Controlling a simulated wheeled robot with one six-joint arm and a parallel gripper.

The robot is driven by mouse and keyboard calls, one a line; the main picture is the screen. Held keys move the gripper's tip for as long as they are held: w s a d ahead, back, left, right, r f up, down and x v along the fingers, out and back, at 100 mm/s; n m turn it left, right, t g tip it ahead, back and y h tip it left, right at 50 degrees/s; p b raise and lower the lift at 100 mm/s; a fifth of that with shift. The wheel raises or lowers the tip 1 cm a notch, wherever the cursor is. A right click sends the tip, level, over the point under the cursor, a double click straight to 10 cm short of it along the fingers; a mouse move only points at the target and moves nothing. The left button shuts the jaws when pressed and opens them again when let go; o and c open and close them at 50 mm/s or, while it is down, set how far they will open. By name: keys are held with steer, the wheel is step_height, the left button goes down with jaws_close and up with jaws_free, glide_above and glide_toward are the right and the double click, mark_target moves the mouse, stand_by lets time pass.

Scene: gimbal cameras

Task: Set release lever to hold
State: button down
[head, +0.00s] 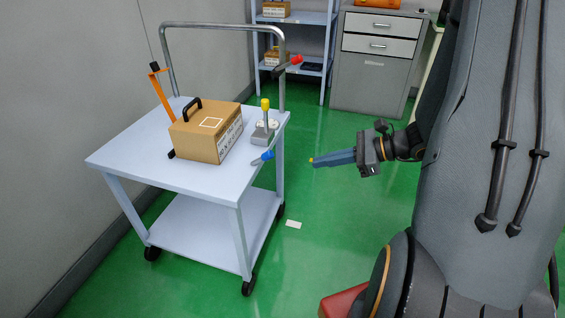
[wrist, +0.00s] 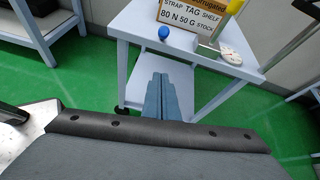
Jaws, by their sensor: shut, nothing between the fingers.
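A grey device (head: 259,139) with an upright yellow-tipped lever (head: 265,105) and a round white dial stands at the right edge of the cart top. A lever with a blue knob (head: 267,155) sticks out low from the cart edge; the knob also shows in the wrist view (wrist: 165,33). A red-tipped lever (head: 296,60) is on the cart's handle post. I cannot tell which is the release lever, and no "hold" mark is readable. My gripper (head: 313,161) is shut and empty, right of the cart and apart from the blue knob. Its fingers show in the wrist view (wrist: 161,78).
A cardboard box (head: 198,146) with a black handle sits on the light blue cart (head: 125,157), beside an orange upright piece (head: 161,97). Shelving (head: 324,55) and a grey cabinet (head: 371,81) stand behind. Green floor is clear between cart and cabinet.

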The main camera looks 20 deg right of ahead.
steer(key=b, duration=0.1)
glide_toward(261, 159)
steer(key=shift+w+a+f, duration=0.3)
steer(key=shift+w+f, duration=0.1)
steer(key=shift+f, duration=0.25)
steer(key=shift+w+a+f, duration=0.3)
steer(key=shift+w+f, duration=0.05)
steer(key=shift+f, duration=0.3)
steer(key=shift+w+a+f, duration=0.25)
steer(key=shift+w+f, duration=0.15)
steer(key=shift+f, duration=0.3)
steer(key=shift+r, duration=0.1)
